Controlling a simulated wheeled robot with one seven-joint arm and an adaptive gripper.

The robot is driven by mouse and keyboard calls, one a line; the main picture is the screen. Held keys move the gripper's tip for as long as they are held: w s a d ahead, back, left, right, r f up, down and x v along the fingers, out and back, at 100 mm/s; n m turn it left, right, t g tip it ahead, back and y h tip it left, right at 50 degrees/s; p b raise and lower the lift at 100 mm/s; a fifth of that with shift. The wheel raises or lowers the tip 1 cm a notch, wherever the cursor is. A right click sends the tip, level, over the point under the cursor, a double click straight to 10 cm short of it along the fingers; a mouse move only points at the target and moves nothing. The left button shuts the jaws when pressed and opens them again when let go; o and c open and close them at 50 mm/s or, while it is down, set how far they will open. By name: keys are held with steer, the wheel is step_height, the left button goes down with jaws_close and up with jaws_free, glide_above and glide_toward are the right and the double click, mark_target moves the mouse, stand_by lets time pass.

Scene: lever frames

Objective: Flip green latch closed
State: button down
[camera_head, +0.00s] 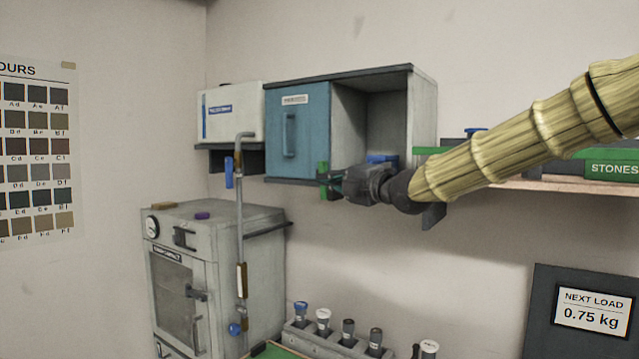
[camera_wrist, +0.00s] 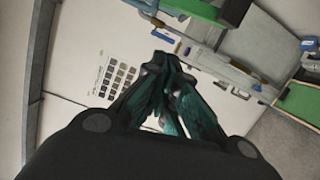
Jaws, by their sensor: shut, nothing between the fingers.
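The green latch (camera_head: 323,193) is a small upright piece at the lower edge of the wall cabinet, by the right edge of its blue door panel (camera_head: 305,140). Green shows above and below my fingertips, which hide its middle. My gripper (camera_head: 328,178) is shut and empty, with its fingertips pointing left at the latch. I cannot tell whether they touch it. In the wrist view my fingers (camera_wrist: 163,65) are together, and a green piece (camera_wrist: 195,8) at the top edge may be the latch.
The cabinet's right half (camera_head: 387,115) is open, with a blue item (camera_head: 382,158) low inside. A shelf (camera_head: 560,184) runs behind my arm on the right.

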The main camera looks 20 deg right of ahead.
mark_target(319, 172)
steer(key=w, duration=0.5)
steer(key=w+r, duration=0.1)
steer(key=w, duration=0.2)
steer(key=shift+w, duration=0.5)
steer(key=shift+p, duration=0.45)
